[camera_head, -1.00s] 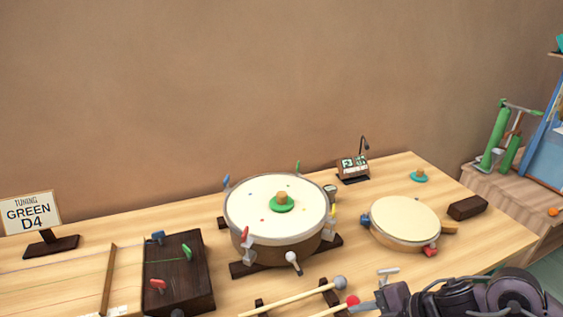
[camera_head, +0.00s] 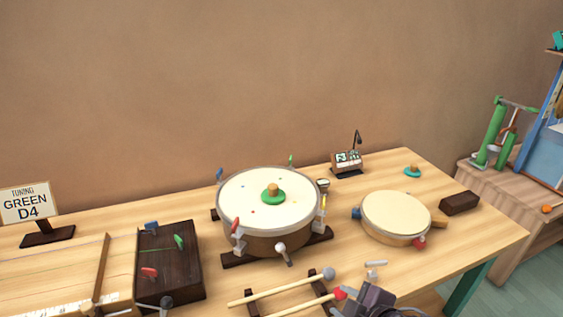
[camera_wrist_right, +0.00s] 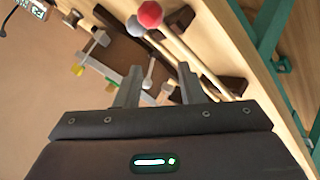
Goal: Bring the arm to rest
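My right gripper (camera_head: 362,282) is at the bottom edge of the head view, close to the mallets' heads. In the right wrist view its two grey fingers (camera_wrist_right: 158,78) stand apart, with nothing seen held between them. Two mallets lie side by side on dark rests: one with a grey head (camera_head: 329,274), one with a red head (camera_head: 340,293). Both also show beyond the fingers in the wrist view, where the red head (camera_wrist_right: 150,14) is clear. My left gripper is not in view.
A large drum (camera_head: 268,243) with a green-based knob stands mid-table. A smaller drum (camera_head: 395,216) and a dark block (camera_head: 460,203) are right of it. A dark box with coloured pegs (camera_head: 170,279) and a sign (camera_head: 26,203) are left.

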